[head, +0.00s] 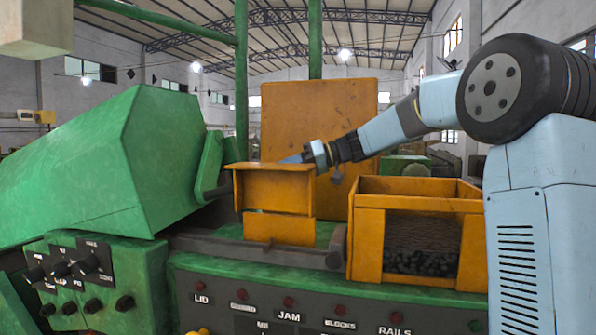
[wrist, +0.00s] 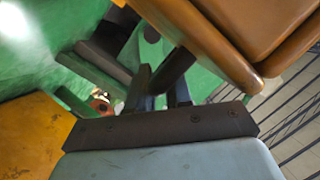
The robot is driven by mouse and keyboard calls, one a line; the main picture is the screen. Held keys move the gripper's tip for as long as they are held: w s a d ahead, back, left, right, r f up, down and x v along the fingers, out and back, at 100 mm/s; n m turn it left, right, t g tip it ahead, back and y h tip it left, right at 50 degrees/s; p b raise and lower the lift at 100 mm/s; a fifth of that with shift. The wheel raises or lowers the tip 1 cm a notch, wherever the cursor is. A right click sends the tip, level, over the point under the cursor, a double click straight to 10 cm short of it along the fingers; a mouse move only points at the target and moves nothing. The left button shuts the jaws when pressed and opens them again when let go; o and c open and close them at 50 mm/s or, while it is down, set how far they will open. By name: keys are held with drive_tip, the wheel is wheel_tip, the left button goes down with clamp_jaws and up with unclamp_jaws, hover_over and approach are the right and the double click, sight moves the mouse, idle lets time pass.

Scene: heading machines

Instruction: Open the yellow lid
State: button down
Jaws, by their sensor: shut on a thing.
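A yellow-orange box-like cover, the yellow lid (head: 273,192), stands in the middle of the green machine, with a flat top and a front panel. My gripper (head: 290,160) reaches in from the right, at the lid's top edge. Its tips are partly hidden there. In the wrist view my dark fingers (wrist: 160,88) are close together, beside an orange edge (wrist: 215,45) at the upper right. The jaws are shut on the lid, though the exact contact is hard to see.
A large upright orange panel (head: 320,115) stands behind the lid. An orange bin (head: 368,235) with mesh and dark pieces is at the right. A green housing (head: 120,170) fills the left. A labelled control panel (head: 230,305) runs along the front.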

drive_tip(key=c, duration=1.4)
unclamp_jaws()
drive_tip(key=shift+w, duration=0.1)
drive_tip(key=shift+d, duration=0.1)
drive_tip(key=w+v, duration=0.1)
drive_tip(key=v, duration=1.2)
drive_tip(key=shift+s+d+r, duration=0.15)
drive_tip(key=shift+s+d, duration=0.15)
drive_tip(key=shift+s, duration=0.2)
